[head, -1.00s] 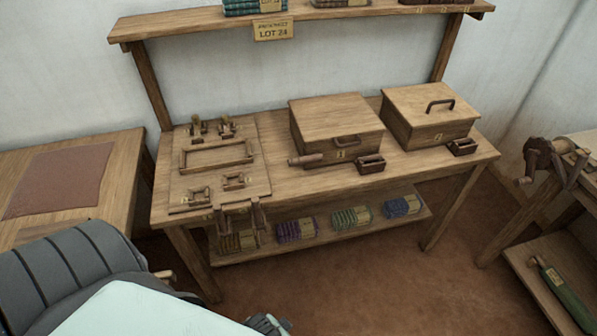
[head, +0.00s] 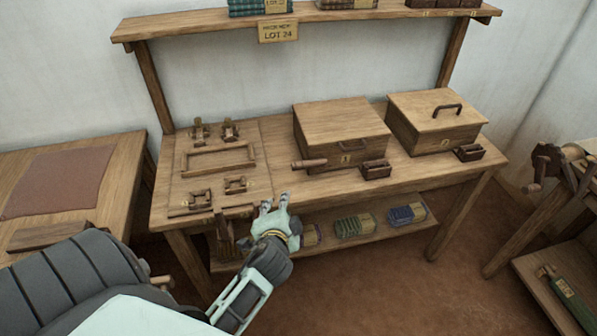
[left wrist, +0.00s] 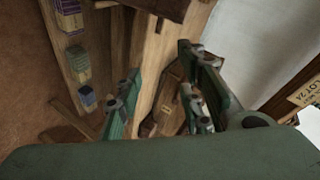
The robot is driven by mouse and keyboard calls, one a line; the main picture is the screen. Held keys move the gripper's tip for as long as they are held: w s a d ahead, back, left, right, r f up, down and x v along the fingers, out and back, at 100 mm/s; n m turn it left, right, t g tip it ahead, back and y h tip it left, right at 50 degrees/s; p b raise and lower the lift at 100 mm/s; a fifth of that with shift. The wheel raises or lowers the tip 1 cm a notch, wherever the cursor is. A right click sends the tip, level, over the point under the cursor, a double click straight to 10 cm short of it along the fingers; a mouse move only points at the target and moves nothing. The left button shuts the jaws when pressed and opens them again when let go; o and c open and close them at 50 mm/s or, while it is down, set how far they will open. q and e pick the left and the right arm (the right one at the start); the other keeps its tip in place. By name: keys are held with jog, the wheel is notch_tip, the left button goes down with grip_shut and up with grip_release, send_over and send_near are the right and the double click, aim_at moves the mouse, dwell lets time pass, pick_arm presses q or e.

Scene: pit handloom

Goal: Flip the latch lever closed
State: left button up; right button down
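My left gripper (head: 275,205) is at the table's front edge, below and left of box 1 (head: 342,127). Its fingers are apart and empty, also in the left wrist view (left wrist: 163,88). Box 1 has its lid down. A wooden lever-like handle (head: 309,163) juts left at its front, apart from my fingers. Clamp-like wooden fittings (head: 236,185) sit on the board at left, and a dark wooden fitting (head: 224,236) hangs at its front edge, near my gripper. I cannot tell which of these is the latch lever. My right gripper is not in view.
Box 2 (head: 437,121), with a lid handle, stands right of box 1. Small dark open boxes (head: 376,170) sit in front of both. A lower shelf (head: 385,222) holds cloth bundles. A side table (head: 105,205) is at left, and a stand with a crank (head: 545,160) at right.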

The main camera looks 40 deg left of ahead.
aim_at(310, 164)
pick_arm(q)
jog(key=w+a+m+t, duration=0.1)
jog(key=w+m, duration=0.1)
jog(key=w, duration=0.2)
jog(key=w+a+m+t, duration=0.1)
jog(key=w+a+m, duration=0.1)
jog(key=w, duration=0.3)
jog(key=w+a+m+t, duration=0.1)
jog(key=w, duration=0.4)
jog(key=shift+w+a+r+m+t, duration=0.15)
jog(key=shift+a+r+m+t, duration=0.15)
jog(key=shift+a+r+m, duration=0.1)
jog(key=shift+f, duration=0.1)
grip_shut()
